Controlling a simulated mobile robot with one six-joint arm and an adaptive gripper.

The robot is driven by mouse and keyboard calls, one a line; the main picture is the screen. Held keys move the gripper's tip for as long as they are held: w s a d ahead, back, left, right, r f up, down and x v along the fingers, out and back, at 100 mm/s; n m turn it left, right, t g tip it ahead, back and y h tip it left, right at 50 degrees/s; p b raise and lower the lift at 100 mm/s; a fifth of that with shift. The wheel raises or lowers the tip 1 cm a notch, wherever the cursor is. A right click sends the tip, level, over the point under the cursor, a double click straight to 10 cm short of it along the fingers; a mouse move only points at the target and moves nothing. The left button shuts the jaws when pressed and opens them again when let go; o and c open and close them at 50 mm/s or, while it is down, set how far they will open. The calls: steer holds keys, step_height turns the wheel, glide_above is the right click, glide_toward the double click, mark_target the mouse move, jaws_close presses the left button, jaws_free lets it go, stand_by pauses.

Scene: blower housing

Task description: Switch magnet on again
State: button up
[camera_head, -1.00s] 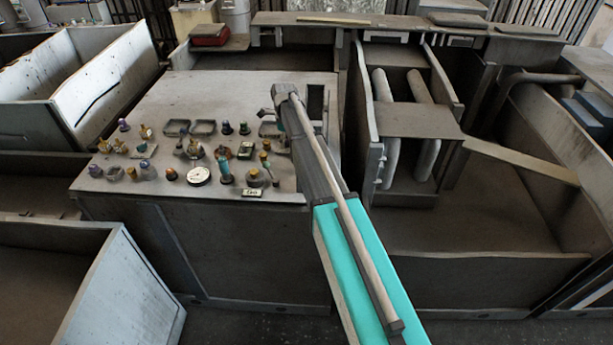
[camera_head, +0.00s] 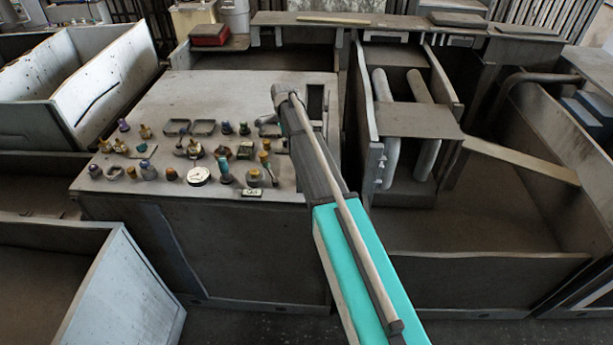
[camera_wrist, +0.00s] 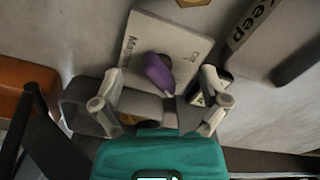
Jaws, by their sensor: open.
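In the wrist view, a purple knob or lever (camera_wrist: 157,72) stands on a pale square plate (camera_wrist: 178,40) with printed lettering, only partly readable. My gripper (camera_wrist: 161,90) is open, with one finger to the left and one to the right of the purple part. Gaps show on both sides, and neither finger visibly touches it. I cannot tell the switch position from its tilt. In the head view, my arm reaches over the right part of the control panel (camera_head: 235,95); its end hides the purple part and the fingers.
In the wrist view, an orange part (camera_wrist: 25,85) is at the left and a dark labelled strip (camera_wrist: 250,25) at the upper right. In the head view, several knobs and a round gauge (camera_head: 199,175) crowd the panel left of my arm. The panel's rear is clear.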

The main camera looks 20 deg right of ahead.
steer(key=shift+n, duration=1)
step_height(320, 180, up, 14)
steer(key=p, duration=1.4)
steer(key=s+f+n+b, duration=0.2)
steer(key=s+n, duration=0.4)
steer(key=s, duration=0.8)
steer(key=s+f+n+b, duration=0.2)
steer(key=s+n, duration=0.4)
steer(key=s, duration=0.9)
steer(key=shift+a+f+n, duration=0.2)
steer(key=shift+n, duration=0.2)
steer(key=s, duration=0.1)
steer(key=s+n, duration=0.1)
steer(key=s, duration=0.1)
steer(key=s+n+b, duration=0.1)
steer(key=shift+s+f, duration=0.25)
steer(key=shift+f, duration=0.05)
